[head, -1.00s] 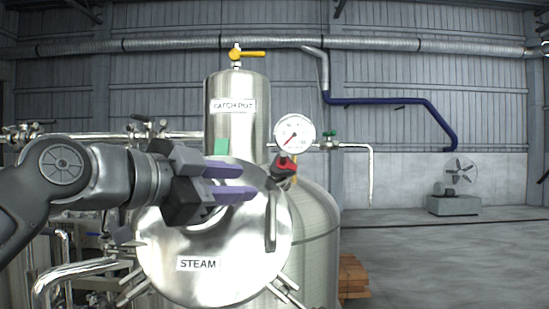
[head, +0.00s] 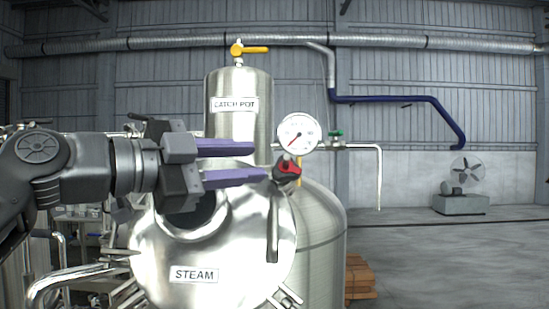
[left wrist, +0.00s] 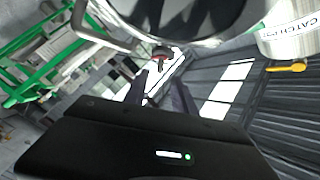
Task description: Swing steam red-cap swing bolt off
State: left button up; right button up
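The steam tank's round metal lid (head: 240,255) carries the label STEAM (head: 194,275). A swing bolt with a red cap (head: 288,170) stands at the lid's upper right edge, below the pressure gauge. My left gripper (head: 260,162) is open and empty, its two purple fingers one above the other, pointing right. The fingertips are just left of the red cap, apart from it in the picture. In the left wrist view the red cap (left wrist: 161,59) shows small and blurred, beyond and between the dark fingers. My right gripper is not in view.
The pressure gauge (head: 298,134) and a pipe with a green valve (head: 334,135) are close above the cap. The catch pot (head: 238,88) stands behind my left gripper. A bar handle (head: 273,228) sits on the lid. Open floor lies to the right.

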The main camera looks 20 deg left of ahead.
aim_at(283, 161)
pick_arm(q)
jog(key=p+x, duration=0.1)
jog(key=x, duration=0.5)
jog(key=shift+p, duration=0.35)
jog(key=shift+c, duration=0.3)
grip_shut()
dwell(0.7)
